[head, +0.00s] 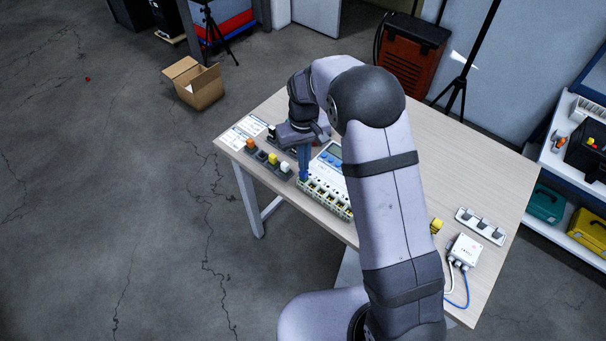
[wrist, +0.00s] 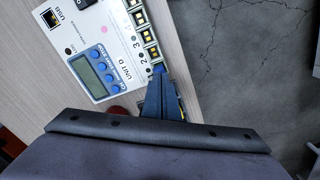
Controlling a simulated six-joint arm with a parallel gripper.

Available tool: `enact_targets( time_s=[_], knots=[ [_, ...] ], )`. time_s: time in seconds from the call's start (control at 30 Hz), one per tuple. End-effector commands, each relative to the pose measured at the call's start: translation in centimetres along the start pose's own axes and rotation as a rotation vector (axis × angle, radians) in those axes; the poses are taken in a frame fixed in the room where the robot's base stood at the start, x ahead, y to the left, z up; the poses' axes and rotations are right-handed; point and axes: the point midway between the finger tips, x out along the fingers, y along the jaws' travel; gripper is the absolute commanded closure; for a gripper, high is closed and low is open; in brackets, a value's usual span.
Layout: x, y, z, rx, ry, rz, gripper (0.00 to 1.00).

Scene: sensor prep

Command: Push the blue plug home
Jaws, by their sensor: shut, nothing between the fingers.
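The white unit with a small screen (wrist: 97,68) lies on the table, with a row of sockets along one edge; it also shows in the head view (head: 333,158). My gripper (wrist: 160,77) is shut and points down at the end of the socket row, its blue fingers together. A small bit of blue at the fingertips (wrist: 158,68) looks like the top of the blue plug, mostly hidden by the fingers. I cannot tell how deep it sits. In the head view my gripper (head: 303,174) is at the unit's left corner.
A row of holders with an orange plug (head: 250,144), a yellow plug (head: 272,158) and a white plug (head: 285,167) stands left of the unit. Printed sheets (head: 243,131) lie behind them. A white box with cables (head: 464,249) and a grey-knobbed strip (head: 480,226) are at right.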

Motion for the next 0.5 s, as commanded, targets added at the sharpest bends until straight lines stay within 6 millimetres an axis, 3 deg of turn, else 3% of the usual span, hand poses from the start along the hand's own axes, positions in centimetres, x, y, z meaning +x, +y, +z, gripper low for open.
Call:
enact_targets(
  time_s=[0.5],
  knots=[
    [0.43, 0.00, 0.00, 0.000, 0.000, 0.000, 1.00]
  ],
)
